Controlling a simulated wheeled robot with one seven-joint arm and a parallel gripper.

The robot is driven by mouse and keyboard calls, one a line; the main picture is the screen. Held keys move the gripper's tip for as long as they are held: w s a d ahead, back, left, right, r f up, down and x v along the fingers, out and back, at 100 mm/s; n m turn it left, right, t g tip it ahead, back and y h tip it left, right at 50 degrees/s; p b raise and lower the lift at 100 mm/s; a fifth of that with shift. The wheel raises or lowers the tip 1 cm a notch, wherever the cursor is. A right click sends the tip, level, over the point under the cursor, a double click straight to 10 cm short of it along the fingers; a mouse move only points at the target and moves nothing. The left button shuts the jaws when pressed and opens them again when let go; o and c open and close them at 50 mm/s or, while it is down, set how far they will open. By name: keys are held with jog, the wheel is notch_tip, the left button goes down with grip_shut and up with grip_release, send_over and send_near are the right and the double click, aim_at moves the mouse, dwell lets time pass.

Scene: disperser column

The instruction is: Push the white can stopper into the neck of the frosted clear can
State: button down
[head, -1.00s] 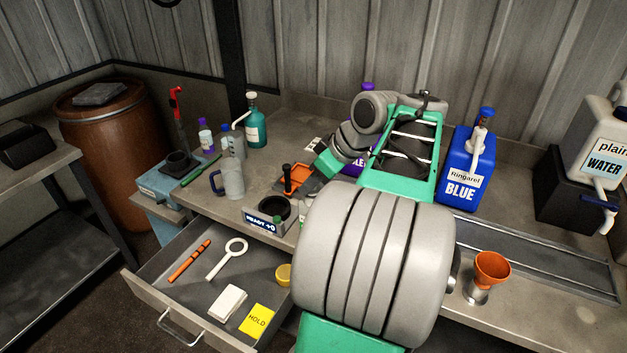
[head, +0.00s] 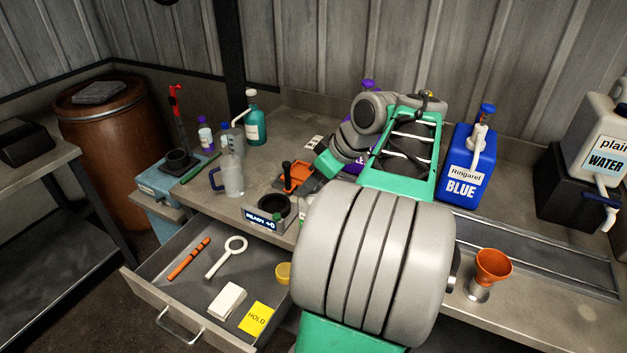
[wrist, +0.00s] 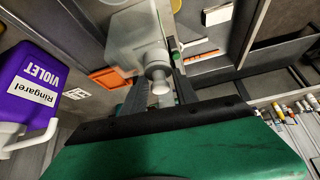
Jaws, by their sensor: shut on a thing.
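The frosted clear can (wrist: 128,38) shows in the wrist view, just beyond my fingers, with its pale neck (wrist: 157,62) pointing toward my gripper. My gripper (wrist: 162,92) is shut on the small white can stopper (wrist: 160,87). The stopper is in line with the neck and very close to it; I cannot tell whether it is touching or partly inside. In the head view my arm hides the can and the stopper. The green end of my arm there reaches down beside the orange tray.
A violet container (wrist: 40,88) stands close beside my gripper. An orange tray (head: 297,178), a black ring on a display stand (head: 272,208) and a frosted jug (head: 231,178) are on the bench. A blue container (head: 462,175) stands right of my arm. The open drawer (head: 160,268) juts out in front.

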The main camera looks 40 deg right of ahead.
jog(key=shift+f, duration=0.1)
jog(key=c, duration=0.9)
grip_release()
jog(key=shift+o, duration=0.7)
jog(key=o, duration=0.3)
jog(key=shift+o, duration=0.2)
notch_tip(320, 180, up, 7)
jog(key=p, duration=0.6)
jog(key=shift+p, duration=0.3)
